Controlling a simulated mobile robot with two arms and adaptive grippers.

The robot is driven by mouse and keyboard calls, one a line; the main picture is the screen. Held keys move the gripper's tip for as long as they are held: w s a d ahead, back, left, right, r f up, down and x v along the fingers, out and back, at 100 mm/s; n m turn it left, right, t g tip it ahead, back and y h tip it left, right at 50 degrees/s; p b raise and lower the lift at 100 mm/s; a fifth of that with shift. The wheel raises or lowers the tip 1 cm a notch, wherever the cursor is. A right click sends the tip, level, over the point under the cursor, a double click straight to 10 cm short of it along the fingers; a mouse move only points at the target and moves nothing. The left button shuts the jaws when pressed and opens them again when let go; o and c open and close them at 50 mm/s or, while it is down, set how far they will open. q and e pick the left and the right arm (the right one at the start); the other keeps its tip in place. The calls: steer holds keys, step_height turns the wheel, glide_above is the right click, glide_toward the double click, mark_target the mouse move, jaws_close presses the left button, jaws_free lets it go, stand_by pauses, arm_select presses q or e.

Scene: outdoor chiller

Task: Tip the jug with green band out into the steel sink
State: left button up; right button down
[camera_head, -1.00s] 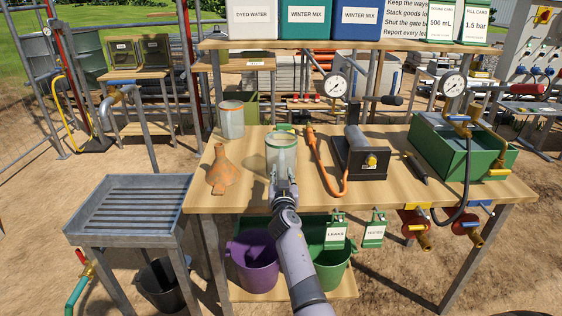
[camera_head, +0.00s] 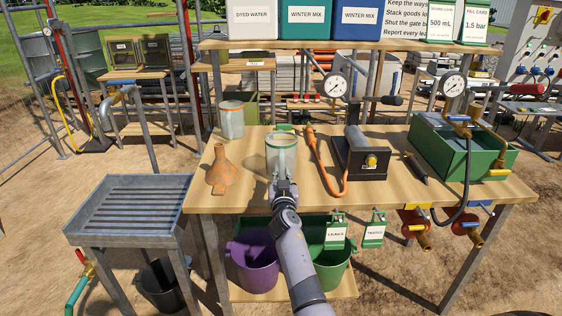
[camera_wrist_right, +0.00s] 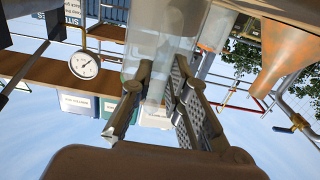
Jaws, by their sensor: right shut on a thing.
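The clear jug with a green band (camera_head: 281,153) stands upright at the front of the wooden bench. My right gripper (camera_head: 283,184) is shut on its near side. In the right wrist view, which is upside down, the jug's clear wall (camera_wrist_right: 168,42) shows between the fingers of my right gripper (camera_wrist_right: 162,88). I cannot tell whether the jug's base touches the bench. The grey steel sink (camera_head: 118,240), with a ribbed bottom, stands left of the bench and lower than its top. My left gripper is not in view.
An orange funnel (camera_head: 221,172) and a second jug (camera_head: 231,122) stand left of the held jug. A tap (camera_head: 113,96) rises behind the sink.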

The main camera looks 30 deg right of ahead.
mark_target(282, 157)
steer(key=shift+r, duration=0.15)
steer(key=shift+r+p, duration=2.6)
steer(key=shift+r, duration=0.45)
steer(key=c, duration=2.1)
jaws_free()
jaws_close()
